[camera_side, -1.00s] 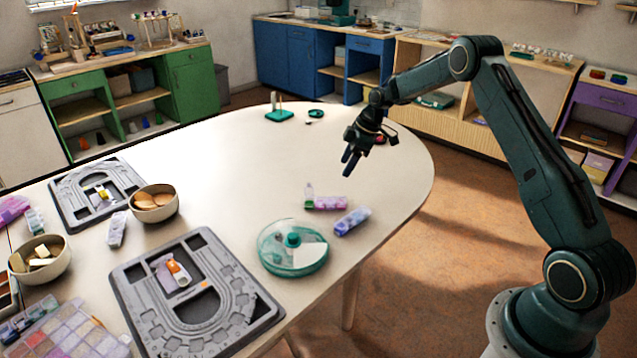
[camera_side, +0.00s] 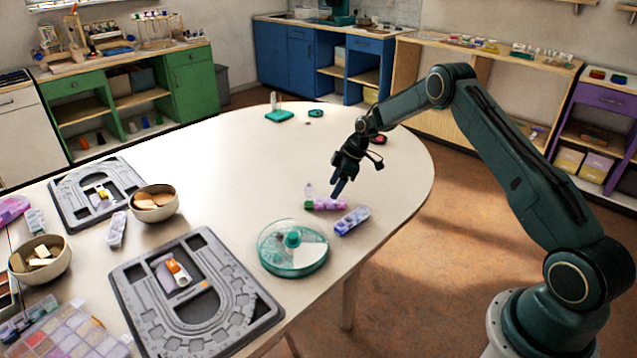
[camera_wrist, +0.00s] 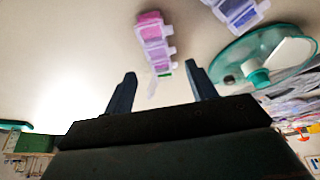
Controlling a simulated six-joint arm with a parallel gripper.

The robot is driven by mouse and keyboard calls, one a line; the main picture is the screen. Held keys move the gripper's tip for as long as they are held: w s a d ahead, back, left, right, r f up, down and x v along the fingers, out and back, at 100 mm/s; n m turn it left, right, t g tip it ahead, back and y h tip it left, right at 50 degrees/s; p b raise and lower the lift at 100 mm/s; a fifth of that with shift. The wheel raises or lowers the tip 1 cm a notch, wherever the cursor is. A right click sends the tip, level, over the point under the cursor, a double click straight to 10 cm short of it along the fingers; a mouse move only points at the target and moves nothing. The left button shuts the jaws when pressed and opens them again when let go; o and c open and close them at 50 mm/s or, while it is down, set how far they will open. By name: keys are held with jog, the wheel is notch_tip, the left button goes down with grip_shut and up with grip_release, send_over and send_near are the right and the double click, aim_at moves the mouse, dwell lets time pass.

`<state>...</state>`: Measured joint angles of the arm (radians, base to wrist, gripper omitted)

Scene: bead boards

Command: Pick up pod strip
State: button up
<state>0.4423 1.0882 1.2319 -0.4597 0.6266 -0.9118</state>
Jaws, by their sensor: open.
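A pink-and-lilac pod strip (camera_side: 328,204) lies on the white table. A blue-and-lilac pod strip (camera_side: 352,221) lies just to its right and nearer the camera. In the wrist view the pink strip (camera_wrist: 153,38) is beyond the fingertips, near the middle, and the blue strip (camera_wrist: 238,12) is cut by the top edge. My gripper (camera_side: 339,187) is open, its fingers pointing down above and just behind the pink strip. In the wrist view the space between my gripper's fingertips (camera_wrist: 160,76) holds nothing gripped. Whether a finger touches the strip cannot be told.
A round teal-rimmed dish (camera_side: 292,262) sits nearer the camera. Grey bead boards (camera_side: 250,322) and bowls (camera_side: 153,215) fill the table's left. The table's middle is clear.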

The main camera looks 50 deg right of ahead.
aim_at(328, 200)
jog(key=shift+f, duration=0.15)
jog(key=shift+x, duration=2.6)
jog(key=shift+c, duration=0.5)
jog(key=c, duration=0.7)
jog(key=shift+o, duration=0.2)
notch_tip(328, 200, up, 20)
